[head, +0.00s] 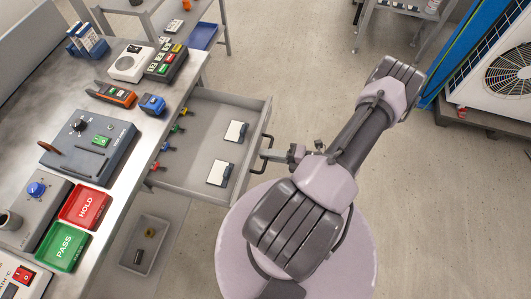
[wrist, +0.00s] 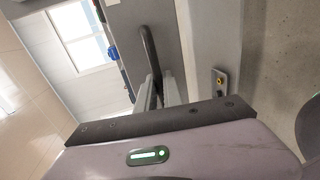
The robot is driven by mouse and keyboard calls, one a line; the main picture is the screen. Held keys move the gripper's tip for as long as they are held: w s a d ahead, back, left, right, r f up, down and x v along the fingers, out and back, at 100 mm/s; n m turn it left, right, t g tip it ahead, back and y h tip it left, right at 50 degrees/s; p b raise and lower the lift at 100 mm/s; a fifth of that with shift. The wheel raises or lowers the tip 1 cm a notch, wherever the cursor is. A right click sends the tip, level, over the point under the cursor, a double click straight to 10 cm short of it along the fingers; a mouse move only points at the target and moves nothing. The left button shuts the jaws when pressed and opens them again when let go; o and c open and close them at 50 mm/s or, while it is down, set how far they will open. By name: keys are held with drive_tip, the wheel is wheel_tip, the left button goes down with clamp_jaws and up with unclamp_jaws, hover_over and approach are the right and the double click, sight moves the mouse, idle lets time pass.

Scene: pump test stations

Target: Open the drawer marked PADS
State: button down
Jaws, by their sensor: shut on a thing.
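A grey drawer (head: 206,143) stands pulled out from under the bench. Two white pads with dark edges (head: 235,131) lie in it, with several small coloured clips or tools along its left side. My gripper (head: 277,155) is shut on the dark bar handle (head: 265,150) at the drawer's front. The wrist view shows the handle (wrist: 151,50) running down between my two fingers (wrist: 157,91). No PADS marking is readable in either view.
The bench (head: 128,170) on the left carries a grey test unit, a red HOLD tray (head: 85,206) and a green PASS tray (head: 63,247). An open grey bin (head: 145,244) sits low below the drawer.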

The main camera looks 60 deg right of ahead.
drive_tip(key=c, duration=1.5)
unclamp_jaws()
drive_tip(key=p+v, duration=0.3)
drive_tip(key=v, duration=1.4)
drive_tip(key=shift+s, duration=0.25)
drive_tip(key=shift+w+d+r, duration=0.1)
